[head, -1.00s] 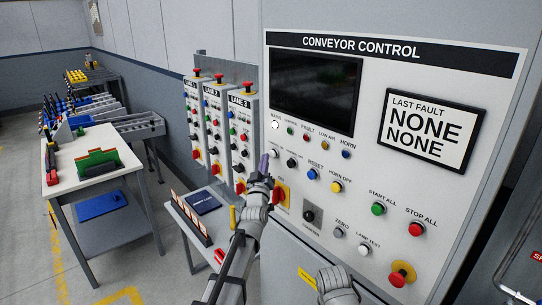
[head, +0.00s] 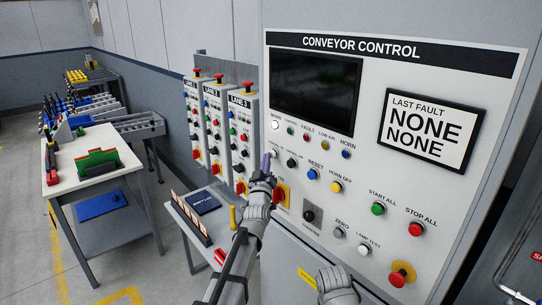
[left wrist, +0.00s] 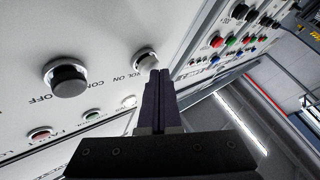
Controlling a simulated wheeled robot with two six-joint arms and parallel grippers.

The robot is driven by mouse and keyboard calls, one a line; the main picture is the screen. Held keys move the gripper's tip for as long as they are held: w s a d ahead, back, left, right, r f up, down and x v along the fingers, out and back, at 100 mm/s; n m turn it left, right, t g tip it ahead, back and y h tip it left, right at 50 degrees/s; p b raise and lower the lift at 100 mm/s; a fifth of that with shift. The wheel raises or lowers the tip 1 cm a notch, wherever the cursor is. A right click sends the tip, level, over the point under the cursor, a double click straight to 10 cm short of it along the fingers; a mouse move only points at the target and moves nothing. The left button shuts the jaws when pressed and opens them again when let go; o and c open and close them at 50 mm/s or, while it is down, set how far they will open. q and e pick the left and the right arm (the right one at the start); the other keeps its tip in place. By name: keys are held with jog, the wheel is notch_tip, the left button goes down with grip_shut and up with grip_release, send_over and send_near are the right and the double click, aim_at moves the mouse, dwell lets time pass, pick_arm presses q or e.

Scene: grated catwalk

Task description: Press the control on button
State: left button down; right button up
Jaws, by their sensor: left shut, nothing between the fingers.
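The control on button (left wrist: 146,60) is a pale round push button on the conveyor control panel (head: 450,65). In the head view the button (head: 274,152) shows just beside my fingertips. My left gripper (head: 266,158) is shut and empty, its dark purple fingers pressed together. In the left wrist view the fingertips (left wrist: 158,74) overlap the button's lower edge; I cannot tell whether they touch it. The black control off button (left wrist: 66,78) sits beside it. The green control lamp (head: 290,131) looks dark. My right gripper is out of view.
A red-and-yellow rotary switch (head: 280,194) and a blue reset button (head: 312,174) are close to my left gripper. The lane boxes (head: 241,135) stand to the left. A small table (head: 190,215) with a dark booklet stands below.

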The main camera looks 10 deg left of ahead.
pick_arm(q)
jog(key=shift+w+d, duration=0.35)
jog(key=shift+w, duration=0.1)
dwell(0.5)
jog(key=shift+s+a, duration=0.1)
jog(key=shift+s, duration=0.05)
jog(key=shift+s+a, duration=0.65)
jog(key=shift+s, duration=0.2)
jog(key=shift+s+a, duration=0.8)
jog(key=shift+s, duration=0.2)
jog(key=shift+s+a, duration=0.75)
jog(key=shift+s, duration=0.25)
